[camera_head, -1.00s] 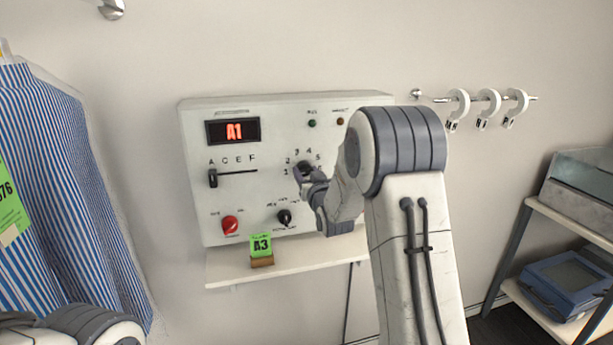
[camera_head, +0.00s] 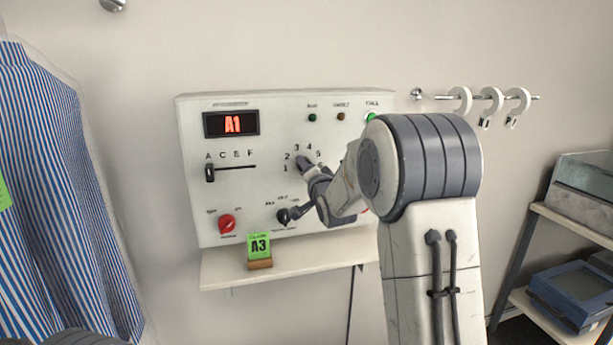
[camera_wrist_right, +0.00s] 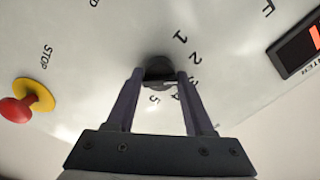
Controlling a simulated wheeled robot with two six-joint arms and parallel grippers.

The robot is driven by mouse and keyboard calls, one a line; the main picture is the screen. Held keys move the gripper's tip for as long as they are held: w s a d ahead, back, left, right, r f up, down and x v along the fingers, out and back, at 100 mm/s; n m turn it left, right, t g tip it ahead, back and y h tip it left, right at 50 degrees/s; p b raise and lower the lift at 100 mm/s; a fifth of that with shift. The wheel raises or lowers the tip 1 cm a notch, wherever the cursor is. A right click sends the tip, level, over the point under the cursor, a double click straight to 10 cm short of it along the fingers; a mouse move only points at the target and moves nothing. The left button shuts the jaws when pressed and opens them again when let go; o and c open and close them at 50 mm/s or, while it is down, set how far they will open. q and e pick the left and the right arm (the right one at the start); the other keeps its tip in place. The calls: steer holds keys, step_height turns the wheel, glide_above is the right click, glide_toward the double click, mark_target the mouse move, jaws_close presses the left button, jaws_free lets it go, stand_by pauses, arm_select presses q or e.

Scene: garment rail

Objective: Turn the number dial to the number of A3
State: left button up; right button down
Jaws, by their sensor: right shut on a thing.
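The number dial (camera_head: 303,163) is a dark knob on the pale control panel (camera_head: 270,112), ringed by printed numbers. My right gripper (camera_wrist_right: 160,75) is shut on the dial (camera_wrist_right: 158,68), with one finger on each side in the right wrist view. A white mark on the dial shows between the fingers; the number it points to is hard to tell. The red display (camera_head: 232,124) reads A1. A green tag (camera_head: 259,245) marked A3 stands on a small wooden block on the shelf below. My left gripper is not in view.
A letter slider (camera_head: 210,172) stands at A. A red knob (camera_head: 227,224) and a black knob (camera_head: 284,215) sit below. A red stop button (camera_wrist_right: 17,110) is near the dial. A striped shirt (camera_head: 65,200) hangs left; rail hooks (camera_head: 490,100) and a shelf rack are right.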

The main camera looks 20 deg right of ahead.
steer(key=m+b, duration=0.1)
steer(key=m, duration=0.3)
steer(key=shift+m, duration=0.3)
stand_by(0.3)
steer(key=shift+c, duration=1.6)
jaws_free()
steer(key=shift+s+b, duration=0.15)
steer(key=shift+b, duration=0.15)
steer(key=s+a+b, duration=0.1)
steer(key=s+b, duration=0.1)
steer(key=s, duration=0.8)
steer(key=shift+a, duration=0.3)
